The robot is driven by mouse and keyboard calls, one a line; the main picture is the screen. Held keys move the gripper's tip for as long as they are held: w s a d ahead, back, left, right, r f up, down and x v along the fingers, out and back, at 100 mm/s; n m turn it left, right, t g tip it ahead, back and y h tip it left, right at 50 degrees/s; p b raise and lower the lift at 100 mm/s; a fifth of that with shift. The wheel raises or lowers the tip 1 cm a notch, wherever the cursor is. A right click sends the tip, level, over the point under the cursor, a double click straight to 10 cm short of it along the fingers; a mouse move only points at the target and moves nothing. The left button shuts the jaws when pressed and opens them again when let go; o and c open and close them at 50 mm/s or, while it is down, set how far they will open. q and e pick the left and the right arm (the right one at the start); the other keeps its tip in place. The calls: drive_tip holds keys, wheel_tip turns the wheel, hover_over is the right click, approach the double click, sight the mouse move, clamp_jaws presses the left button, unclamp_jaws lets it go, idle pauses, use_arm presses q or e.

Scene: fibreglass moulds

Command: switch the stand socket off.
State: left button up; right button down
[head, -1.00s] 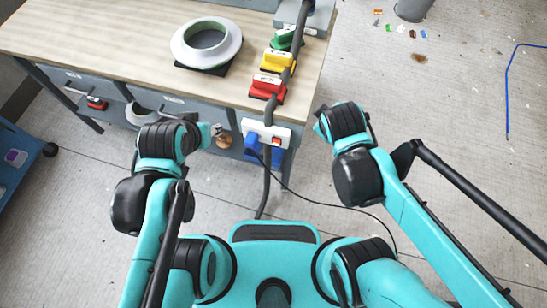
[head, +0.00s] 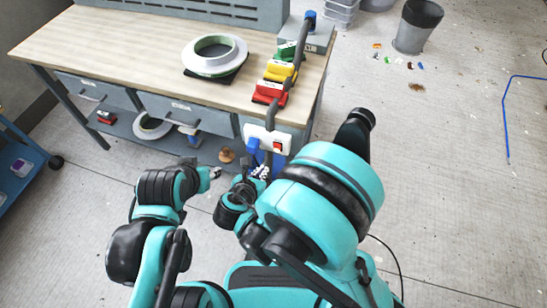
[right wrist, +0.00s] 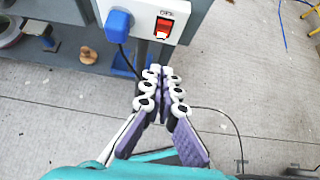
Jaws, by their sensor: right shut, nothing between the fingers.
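The stand socket (head: 266,138) is a white block on the front right corner of the workbench. In the right wrist view the socket (right wrist: 143,15) holds a blue plug (right wrist: 118,25) at left and a red rocker switch (right wrist: 164,27) at right, with small lettering above it. My right gripper (right wrist: 163,72) is shut and empty, just below the socket and apart from it. In the head view the right gripper (head: 260,172) is partly hidden by my own arm. My left gripper (head: 214,173) is at the left, lower than the socket; its fingers are too small to judge.
The workbench (head: 120,40) carries a white ring mould (head: 214,52) and red (head: 270,93), yellow (head: 279,71) and green blocks along its right edge.

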idle(0.3)
drive_tip(key=b, duration=0.5)
approach(277, 148)
drive_tip(key=shift+x, duration=3.05)
drive_tip(key=shift+a, duration=0.1)
